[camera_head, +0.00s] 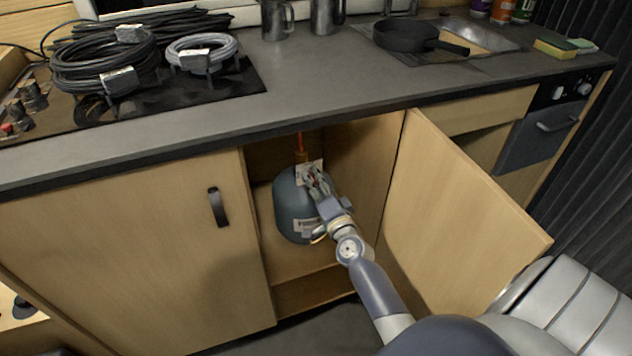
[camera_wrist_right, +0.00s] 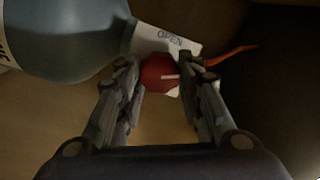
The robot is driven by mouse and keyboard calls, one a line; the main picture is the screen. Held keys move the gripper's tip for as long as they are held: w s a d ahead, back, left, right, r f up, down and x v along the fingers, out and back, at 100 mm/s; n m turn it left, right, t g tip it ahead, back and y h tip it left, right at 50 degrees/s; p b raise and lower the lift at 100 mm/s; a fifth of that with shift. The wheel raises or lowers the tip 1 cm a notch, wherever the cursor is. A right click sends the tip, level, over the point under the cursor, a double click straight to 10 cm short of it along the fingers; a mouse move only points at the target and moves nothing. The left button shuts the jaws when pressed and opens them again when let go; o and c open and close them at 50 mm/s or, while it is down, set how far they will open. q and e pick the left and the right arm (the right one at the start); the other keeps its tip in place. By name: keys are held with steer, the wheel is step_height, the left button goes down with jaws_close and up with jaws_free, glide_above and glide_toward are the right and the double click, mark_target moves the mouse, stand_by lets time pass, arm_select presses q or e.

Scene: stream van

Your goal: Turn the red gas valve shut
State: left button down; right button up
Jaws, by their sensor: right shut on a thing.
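The red gas valve (camera_wrist_right: 160,73) is a red knob with a white line on it. It shows in the right wrist view between the fingers of my right gripper (camera_wrist_right: 157,78), which is shut on it. A white tag reading "OPEN" (camera_wrist_right: 170,40) is behind the knob. In the head view my right gripper (camera_head: 314,180) reaches into the open cabinet at the top of the blue-grey gas bottle (camera_head: 288,208) and hides the knob. The bottle stands upright. My left gripper is not in view.
The cabinet door (camera_head: 455,195) stands open to the right of my arm. The closed door (camera_head: 130,260) is on the left. An orange hose (camera_head: 300,145) rises from the bottle. The counter (camera_head: 310,85) above holds coiled cables (camera_head: 105,62) and a pan (camera_head: 405,36).

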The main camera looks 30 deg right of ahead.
steer(key=m, duration=0.4)
steer(key=shift+f+m, duration=0.1)
steer(key=shift+m, duration=0.3)
stand_by(0.4)
steer(key=o, duration=1.1)
steer(key=shift+c, duration=0.2)
steer(key=v, duration=1.2)
steer(key=shift+f, duration=0.1)
